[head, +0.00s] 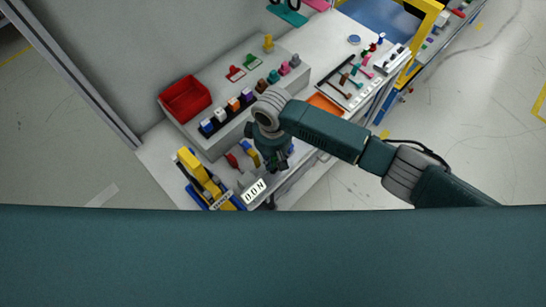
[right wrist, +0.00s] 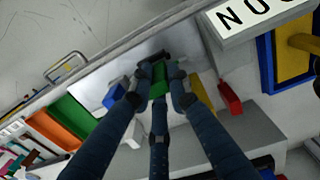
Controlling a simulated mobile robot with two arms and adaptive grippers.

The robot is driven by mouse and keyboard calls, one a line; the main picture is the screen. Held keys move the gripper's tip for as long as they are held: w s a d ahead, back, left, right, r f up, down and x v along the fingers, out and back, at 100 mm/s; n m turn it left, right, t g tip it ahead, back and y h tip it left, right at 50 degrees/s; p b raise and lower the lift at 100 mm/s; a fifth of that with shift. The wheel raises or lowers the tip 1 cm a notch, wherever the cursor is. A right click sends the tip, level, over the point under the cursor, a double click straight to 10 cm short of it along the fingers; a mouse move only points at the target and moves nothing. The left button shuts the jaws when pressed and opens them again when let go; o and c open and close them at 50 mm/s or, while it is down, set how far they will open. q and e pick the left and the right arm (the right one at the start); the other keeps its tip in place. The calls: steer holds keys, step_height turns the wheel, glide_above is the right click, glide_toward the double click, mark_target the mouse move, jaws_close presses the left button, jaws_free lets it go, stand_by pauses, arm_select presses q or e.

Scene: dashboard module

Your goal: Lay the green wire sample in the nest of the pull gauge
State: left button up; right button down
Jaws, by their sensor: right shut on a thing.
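My right gripper (right wrist: 160,80) is shut on a small green piece, the green wire sample (right wrist: 158,77), above a light grey surface. In the head view my right gripper (head: 276,162) is near the front edge of the bench, just above and right of the readout of the pull gauge (head: 255,190). The nest cannot be made out clearly; the fingers hide part of the surface below. My left gripper is not in view.
A red piece (right wrist: 229,98) and a yellow piece (right wrist: 202,92) lie close to the fingers; a blue piece (right wrist: 115,93) is on the other side. A yellow and blue device (head: 203,180) stands left of the readout. A red bin (head: 186,99) sits behind.

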mark_target(272, 159)
steer(key=shift+f+b, duration=0.3)
steer(key=shift+f, duration=0.25)
steer(key=c, duration=1.6)
jaws_free()
steer(key=shift+o, duration=0.2)
step_height(272, 159, up, 12)
steer(key=shift+s+a, duration=0.1)
steer(key=shift+a, duration=0.05)
